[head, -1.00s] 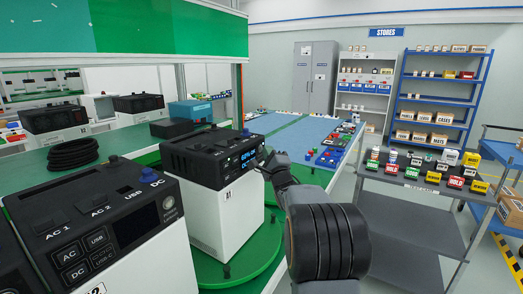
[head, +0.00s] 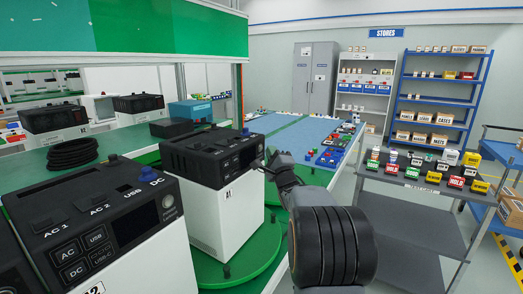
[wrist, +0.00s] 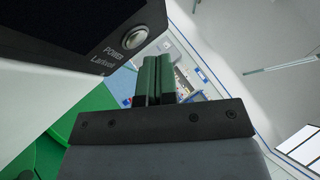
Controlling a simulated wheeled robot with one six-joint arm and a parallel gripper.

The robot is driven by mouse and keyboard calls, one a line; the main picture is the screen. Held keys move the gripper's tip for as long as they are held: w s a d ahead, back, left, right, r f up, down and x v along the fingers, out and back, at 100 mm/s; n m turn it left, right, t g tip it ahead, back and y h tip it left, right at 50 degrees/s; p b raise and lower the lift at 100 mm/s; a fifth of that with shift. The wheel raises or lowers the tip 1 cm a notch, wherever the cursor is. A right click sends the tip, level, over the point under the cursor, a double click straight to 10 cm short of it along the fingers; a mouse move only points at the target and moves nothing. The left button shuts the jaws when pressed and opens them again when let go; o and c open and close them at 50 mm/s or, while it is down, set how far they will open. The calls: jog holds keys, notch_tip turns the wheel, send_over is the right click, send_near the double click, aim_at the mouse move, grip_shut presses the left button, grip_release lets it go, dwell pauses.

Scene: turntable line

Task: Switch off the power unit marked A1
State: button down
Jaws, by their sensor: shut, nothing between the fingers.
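The power unit marked A1 (head: 228,215) stands upright on the green turntable, a white box with a black top. Its label reads A1, and its front display (head: 240,162) is dark. In the wrist view its black face shows the silver round button (wrist: 135,37) marked POWER. My gripper (head: 266,165) is at the right edge of the unit's front. In the wrist view my shut fingers (wrist: 158,62) are below and right of the button, apart from it in the picture, with nothing held. Whether a fingertip touches the unit's face elsewhere I cannot tell.
Another power unit (head: 130,235) stands close at the front left, its label partly cut off. A black cable coil (head: 72,153) and a teal box (head: 190,111) are behind. A grey cart (head: 410,205) with small boxes stands at right, with floor between.

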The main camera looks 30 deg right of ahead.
jog(key=shift+s+d+b, duration=0.1)
jog(key=shift+s+d, duration=0.3)
jog(key=shift+s, duration=0.35)
jog(key=shift+s+d+b, duration=0.1)
jog(key=shift+s+d, duration=0.3)
jog(key=shift+s, duration=0.35)
jog(key=shift+s+d+b, duration=0.1)
jog(key=shift+s+d, duration=0.3)
jog(key=shift+s, duration=0.35)
